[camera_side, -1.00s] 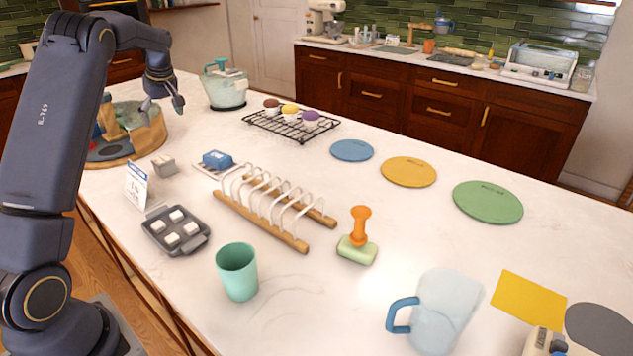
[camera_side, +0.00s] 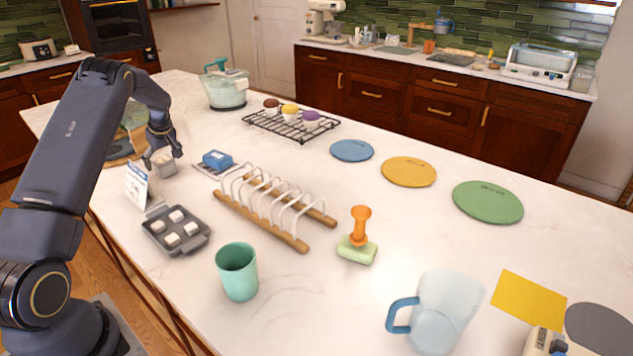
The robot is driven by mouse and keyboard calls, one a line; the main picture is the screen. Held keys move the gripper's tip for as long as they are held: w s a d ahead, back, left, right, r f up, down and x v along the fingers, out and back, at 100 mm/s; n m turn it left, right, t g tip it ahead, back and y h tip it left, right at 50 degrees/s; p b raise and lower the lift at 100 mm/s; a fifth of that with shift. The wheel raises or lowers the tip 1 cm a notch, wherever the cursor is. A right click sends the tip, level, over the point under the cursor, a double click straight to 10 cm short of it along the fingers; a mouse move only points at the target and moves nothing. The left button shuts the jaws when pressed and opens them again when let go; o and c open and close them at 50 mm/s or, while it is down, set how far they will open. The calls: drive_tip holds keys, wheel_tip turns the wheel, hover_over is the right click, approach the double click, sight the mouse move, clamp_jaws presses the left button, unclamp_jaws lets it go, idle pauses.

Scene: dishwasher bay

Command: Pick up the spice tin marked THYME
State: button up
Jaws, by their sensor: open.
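A small grey-beige block-shaped tin (camera_side: 168,168) stands on the white counter, left of the blue butter-dish-like item. No lettering on it is legible, so I cannot tell whether it reads THYME. My gripper (camera_side: 161,160) points down right at this tin, with its fingers open and close around or just in front of its upper part. I cannot tell whether the fingers touch it. My arm hides part of the round wooden stand (camera_side: 122,150) behind it, and any tins there cannot be made out.
A white sign card (camera_side: 137,186) and a grey tray with white cubes (camera_side: 176,231) stand close in front. The blue dish (camera_side: 216,160) and the toast rack (camera_side: 275,208) are to the right.

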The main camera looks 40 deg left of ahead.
drive_tip(key=shift+x, duration=0.95)
drive_tip(key=shift+c, duration=0.2)
drive_tip(key=c, duration=1.2)
drive_tip(key=shift+c, duration=0.3)
drive_tip(key=shift+r, duration=0.15)
